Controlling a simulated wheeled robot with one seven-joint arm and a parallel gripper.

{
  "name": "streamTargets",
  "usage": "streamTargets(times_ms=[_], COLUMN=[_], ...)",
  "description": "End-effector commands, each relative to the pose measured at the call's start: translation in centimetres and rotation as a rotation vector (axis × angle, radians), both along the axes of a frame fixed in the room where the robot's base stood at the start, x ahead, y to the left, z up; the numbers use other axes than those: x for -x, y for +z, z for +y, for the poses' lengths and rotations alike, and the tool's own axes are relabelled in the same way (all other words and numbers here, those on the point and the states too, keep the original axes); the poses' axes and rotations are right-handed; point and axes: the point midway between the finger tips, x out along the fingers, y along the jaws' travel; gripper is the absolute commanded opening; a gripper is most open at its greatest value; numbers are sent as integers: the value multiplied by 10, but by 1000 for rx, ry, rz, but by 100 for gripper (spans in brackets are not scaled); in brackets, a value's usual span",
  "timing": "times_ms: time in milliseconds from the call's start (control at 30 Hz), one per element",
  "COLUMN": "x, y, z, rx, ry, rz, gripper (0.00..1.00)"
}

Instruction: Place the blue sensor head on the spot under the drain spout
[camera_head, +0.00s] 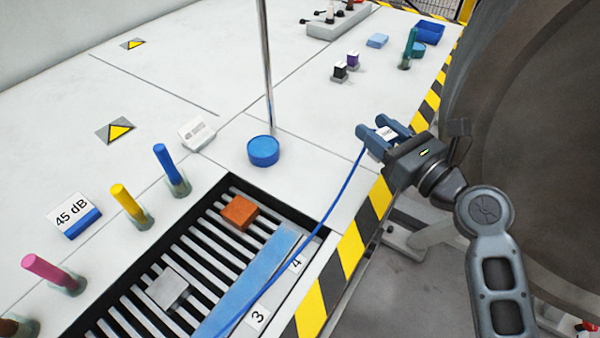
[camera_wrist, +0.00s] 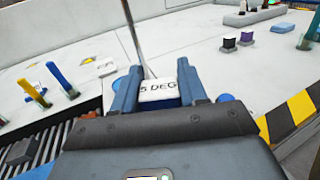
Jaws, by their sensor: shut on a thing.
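My gripper (camera_head: 384,133) is shut on a small block with a white labelled face (camera_wrist: 159,90), reading "5 DEG" as far as it shows. A blue cable (camera_head: 345,190) runs from the gripper area down to the lower left. The gripper is raised near the striped edge. A blue round piece (camera_head: 263,151) stands on the white surface to its left. A thin metal pipe (camera_head: 266,70) comes down just behind that piece. I cannot tell which part is the drain spout.
A slatted grate (camera_head: 205,235) holds an orange block (camera_head: 239,212), a grey block (camera_head: 168,289) and a blue strip (camera_head: 250,280). Coloured pegs and a "45 dB" block (camera_head: 74,215) stand at left. A large dark curved body (camera_head: 530,110) is at right.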

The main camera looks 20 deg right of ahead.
Motion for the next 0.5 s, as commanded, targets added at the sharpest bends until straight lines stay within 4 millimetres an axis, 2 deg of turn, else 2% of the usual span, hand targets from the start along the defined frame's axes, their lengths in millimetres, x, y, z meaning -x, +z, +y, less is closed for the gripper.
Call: streamTargets(times_ms=[67, 167, 500], x=[1, -7, -51], y=[-4, -11, -54], z=[-3, 5, 61], rx=[1, 0, 2], ry=[-14, -16, -13], rz=[0, 0, 0], gripper=[9, 9, 9])
